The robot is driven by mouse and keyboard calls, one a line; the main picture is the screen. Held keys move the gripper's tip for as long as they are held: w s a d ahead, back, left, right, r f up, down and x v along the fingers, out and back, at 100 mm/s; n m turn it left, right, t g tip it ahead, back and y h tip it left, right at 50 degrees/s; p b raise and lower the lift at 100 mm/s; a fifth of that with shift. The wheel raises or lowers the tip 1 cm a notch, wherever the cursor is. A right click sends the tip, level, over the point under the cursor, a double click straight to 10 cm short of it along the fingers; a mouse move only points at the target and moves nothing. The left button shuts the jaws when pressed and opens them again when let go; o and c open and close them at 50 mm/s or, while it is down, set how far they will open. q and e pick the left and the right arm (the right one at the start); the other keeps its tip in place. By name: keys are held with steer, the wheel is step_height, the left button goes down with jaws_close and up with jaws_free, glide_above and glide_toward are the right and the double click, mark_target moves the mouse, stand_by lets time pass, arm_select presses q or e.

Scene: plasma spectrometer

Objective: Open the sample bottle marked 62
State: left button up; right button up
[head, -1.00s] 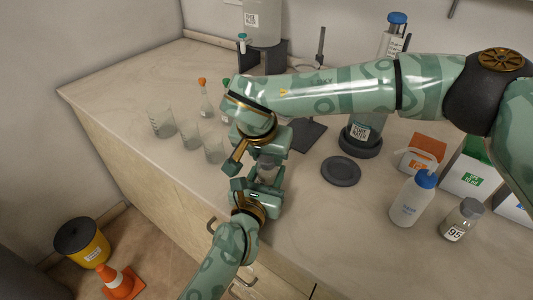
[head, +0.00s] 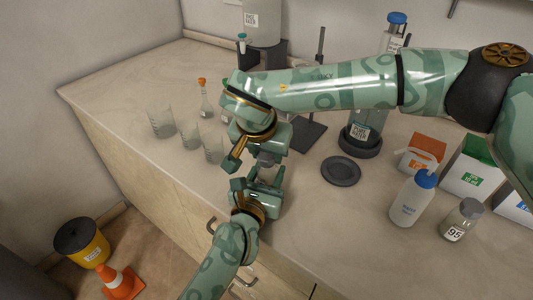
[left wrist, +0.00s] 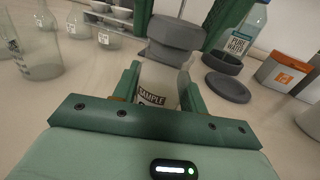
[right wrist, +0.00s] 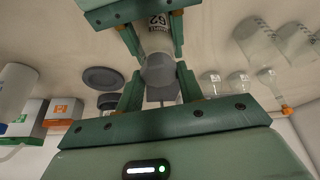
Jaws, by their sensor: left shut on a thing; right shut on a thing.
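The sample bottle (left wrist: 158,82) is whitish with a SAMPLE label. Its number 62 shows upside down in the right wrist view (right wrist: 157,24). My left gripper (head: 264,176) is shut on the bottle body near the bench's front edge. The bottle's grey cap (right wrist: 158,70) is between the fingers of my right gripper (head: 267,152), which is shut on it from above. The cap also shows over the bottle in the left wrist view (left wrist: 172,40). I cannot tell whether cap and bottle still touch. In the head view the grippers mostly hide both.
Several glass beakers (head: 162,122) and an orange-capped flask (head: 204,105) stand left of the grippers. A dark round disc (head: 341,171) lies to the right. A blue-capped wash bottle (head: 410,200) and a bottle marked 95 (head: 461,220) stand farther right. The front right bench is clear.

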mark_target(266, 156)
steer(key=shift+r, duration=0.8)
steer(key=shift+r, duration=2)
arm_select(q)
steer(key=o, duration=1.5)
steer(key=shift+c, duration=0.2)
steer(key=p+v, duration=0.1)
steer(key=v, duration=1.1)
arm_select(e)
steer(key=shift+v, duration=0.85)
